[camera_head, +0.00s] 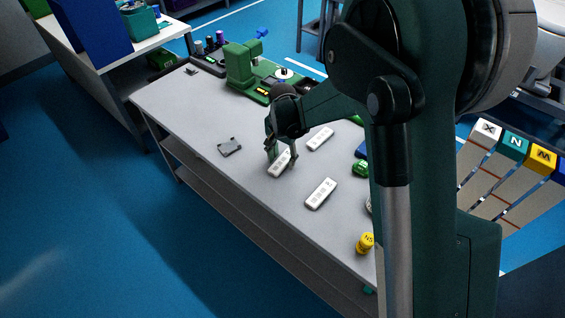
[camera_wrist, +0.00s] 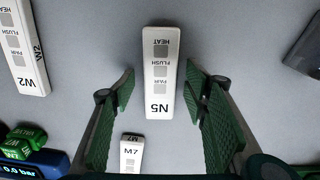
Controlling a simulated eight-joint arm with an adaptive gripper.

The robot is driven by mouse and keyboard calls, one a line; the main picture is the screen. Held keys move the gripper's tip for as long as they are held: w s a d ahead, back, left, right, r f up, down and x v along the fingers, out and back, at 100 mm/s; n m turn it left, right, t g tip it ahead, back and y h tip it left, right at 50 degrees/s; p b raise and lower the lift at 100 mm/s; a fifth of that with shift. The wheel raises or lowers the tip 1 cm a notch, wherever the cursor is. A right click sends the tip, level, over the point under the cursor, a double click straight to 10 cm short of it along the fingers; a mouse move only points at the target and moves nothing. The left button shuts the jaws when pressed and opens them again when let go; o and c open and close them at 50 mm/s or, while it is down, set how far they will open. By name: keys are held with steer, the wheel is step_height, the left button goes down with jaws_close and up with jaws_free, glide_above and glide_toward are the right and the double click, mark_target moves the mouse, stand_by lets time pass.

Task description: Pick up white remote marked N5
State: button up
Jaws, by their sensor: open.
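The white remote marked N5 (camera_wrist: 159,85) lies flat on the grey table, with HEAT, FLUSH and PAIR buttons. In the head view it shows under my gripper (camera_head: 280,155), partly covered by it: the N5 remote (camera_head: 279,163). In the wrist view my gripper (camera_wrist: 160,115) is open. Its green-padded fingers stand on both sides of the remote's N5 end, with a gap on each side. I cannot tell how high the fingertips are above the table.
Other white remotes lie near: W2 (camera_wrist: 24,50) on the left and M7 (camera_wrist: 131,152) in the wrist view. A dark grey device (camera_head: 229,147) lies left of my gripper. A yellow piece marked N5 (camera_head: 365,242) stands at the table's front edge. A green machine (camera_head: 243,68) stands behind.

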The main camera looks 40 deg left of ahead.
mark_target(282, 160)
steer(key=c, duration=1)
steer(key=shift+r, duration=0.1)
steer(key=shift+r+p, duration=0.6)
steer(key=shift+r, duration=4.35)
